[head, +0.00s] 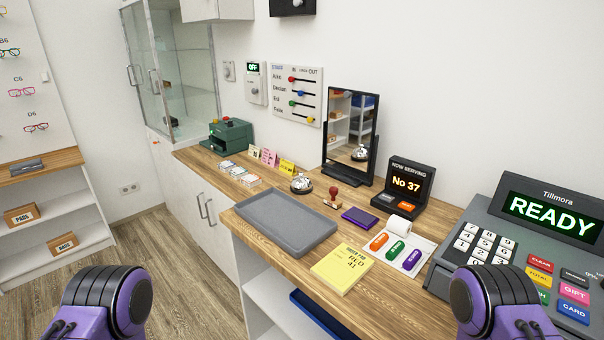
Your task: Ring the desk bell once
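The desk bell (301,184), a silver dome on a dark base, stands upright on the wooden counter (310,262), behind the grey tray and left of the red-handled stamp. Its reflection shows in the mirror. Nothing touches its top. Purple and black links of my two arms show at the bottom left and bottom right edges. Neither of my grippers is in view, so their fingers cannot be seen.
A grey tray (285,222) lies in front of the bell, with a stamp (333,198) at its right. A mirror (350,138) stands behind.

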